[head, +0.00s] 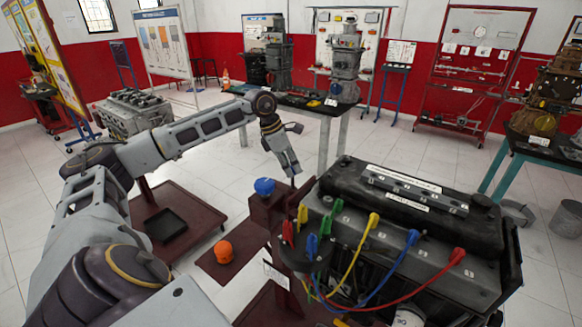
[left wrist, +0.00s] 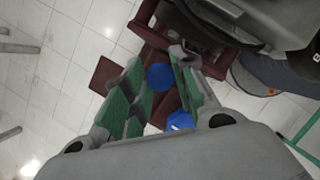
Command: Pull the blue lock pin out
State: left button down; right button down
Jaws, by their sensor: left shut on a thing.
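In the left wrist view a round blue knob, the lock pin's head as far as I can tell (left wrist: 160,77), lies between my left fingertips. My left gripper (head: 291,172) points down beside the dark red stand at the engine's end, its fingers closed on the pin. It also shows in the left wrist view (left wrist: 158,74), with green pads on its fingers. The pin's shaft is hidden. A second blue knob (head: 264,187) stands on the stand, left of and below the fingers in the head view. My right gripper is out of view.
The dark engine (head: 410,205) with coloured leads stands close on the right. An orange knob (head: 224,251) sits on the low dark red plate. A grey engine block (head: 132,112) stands behind my left arm. A table (head: 318,106) with parts is farther back.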

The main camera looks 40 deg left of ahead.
pick_arm(q)
jog(key=c, duration=1.4)
grip_release()
jog(key=shift+w+a+r, duration=0.1)
jog(key=shift+r, duration=0.25)
jog(key=shift+c, duration=0.2)
jog(key=o, duration=0.3)
jog(key=shift+f, duration=0.1)
jog(key=v, duration=1.2)
jog(key=shift+f, duration=0.1)
